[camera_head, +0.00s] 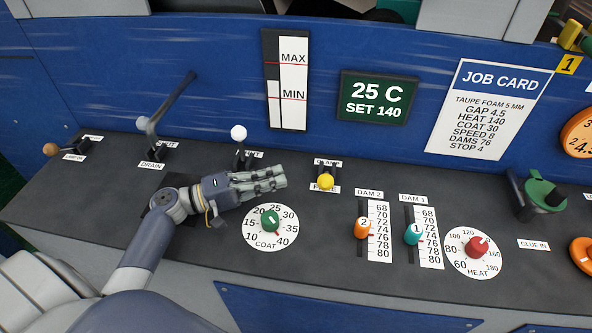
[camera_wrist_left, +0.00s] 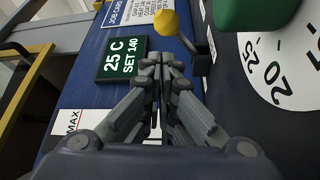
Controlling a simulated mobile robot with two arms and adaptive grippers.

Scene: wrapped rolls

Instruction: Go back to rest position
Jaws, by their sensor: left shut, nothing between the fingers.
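My left gripper (camera_head: 283,177) is shut and empty. In the head view it hovers over the dark control panel, between the white-knobbed lever (camera_head: 238,133) and the green COAT dial (camera_head: 271,221), its fingertips pointing right toward the yellow-knobbed lever (camera_head: 325,181). In the left wrist view its closed fingers (camera_wrist_left: 163,60) point toward the yellow knob (camera_wrist_left: 167,22), apart from it in the picture. The green dial knob (camera_wrist_left: 245,12) shows large at the top right there. My right gripper does not show.
Beside the arm stand the DRAIN lever (camera_head: 145,125) and a brown-knobbed lever (camera_head: 51,149). To the right are the orange DAM 2 slider (camera_head: 362,229), teal DAM 1 slider (camera_head: 413,234), red HEAT knob (camera_head: 477,246) and a green valve handle (camera_head: 544,193). The blue wall (camera_head: 215,100) rises behind.

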